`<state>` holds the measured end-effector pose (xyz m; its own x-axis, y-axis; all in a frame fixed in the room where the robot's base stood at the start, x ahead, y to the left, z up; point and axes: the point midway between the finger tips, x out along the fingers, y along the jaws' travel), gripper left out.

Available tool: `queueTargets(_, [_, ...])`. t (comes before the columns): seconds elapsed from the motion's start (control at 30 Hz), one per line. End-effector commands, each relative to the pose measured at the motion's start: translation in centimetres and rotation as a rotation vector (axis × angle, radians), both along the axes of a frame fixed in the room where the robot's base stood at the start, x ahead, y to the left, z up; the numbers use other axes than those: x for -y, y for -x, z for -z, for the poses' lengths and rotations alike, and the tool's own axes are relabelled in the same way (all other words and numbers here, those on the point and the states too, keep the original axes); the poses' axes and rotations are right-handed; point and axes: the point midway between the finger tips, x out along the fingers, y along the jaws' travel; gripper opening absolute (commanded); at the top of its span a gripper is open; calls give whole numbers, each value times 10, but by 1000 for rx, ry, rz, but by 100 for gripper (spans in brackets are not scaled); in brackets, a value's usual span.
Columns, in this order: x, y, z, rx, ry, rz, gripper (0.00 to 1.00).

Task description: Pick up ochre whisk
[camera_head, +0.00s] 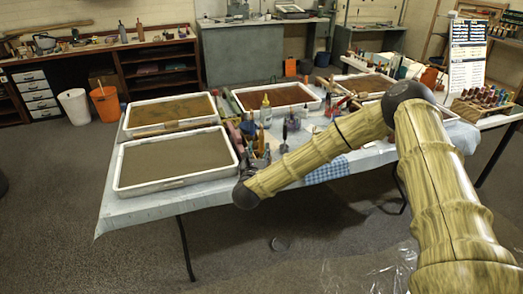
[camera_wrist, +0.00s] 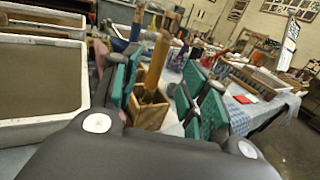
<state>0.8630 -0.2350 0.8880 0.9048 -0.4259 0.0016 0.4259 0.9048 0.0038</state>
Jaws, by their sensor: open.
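An ochre handle (camera_wrist: 157,62), which looks like the ochre whisk, stands nearly upright in a small wooden box (camera_wrist: 150,110) in the wrist view. Its lower end is hidden inside the box, so I cannot make out its full shape. My gripper (camera_wrist: 163,82) is open, with green pads to the left and right of the handle in the picture. The handle shows in the gap between the pads, and I see no contact. In the head view, my arm's end is at the near table edge, beside a holder of tools (camera_head: 258,160); the whisk cannot be told apart there.
A white-rimmed tray (camera_head: 120,187) of brown liquid lies left of the holder, with another tray (camera_head: 131,131) behind it. A reddish tray (camera_head: 236,106) is farther back. Bottles and tools crowd the table's middle. The floor (camera_head: 130,262) in front is mostly clear.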

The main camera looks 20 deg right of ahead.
Motion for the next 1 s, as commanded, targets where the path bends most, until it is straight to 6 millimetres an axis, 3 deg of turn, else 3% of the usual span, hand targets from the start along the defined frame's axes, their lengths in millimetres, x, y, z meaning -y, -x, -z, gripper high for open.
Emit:
queueTargets(0.13, [8, -19, -1, -1, 2, 0, 44])
queueTargets(0.43, [16, -36, 0, -2, 2, -3, 44])
queueTargets(0.73, [32, -69, 6, -3, 4, -2, 44])
queueTargets(1.0, [36, -77, 7, -4, 3, -3, 44])
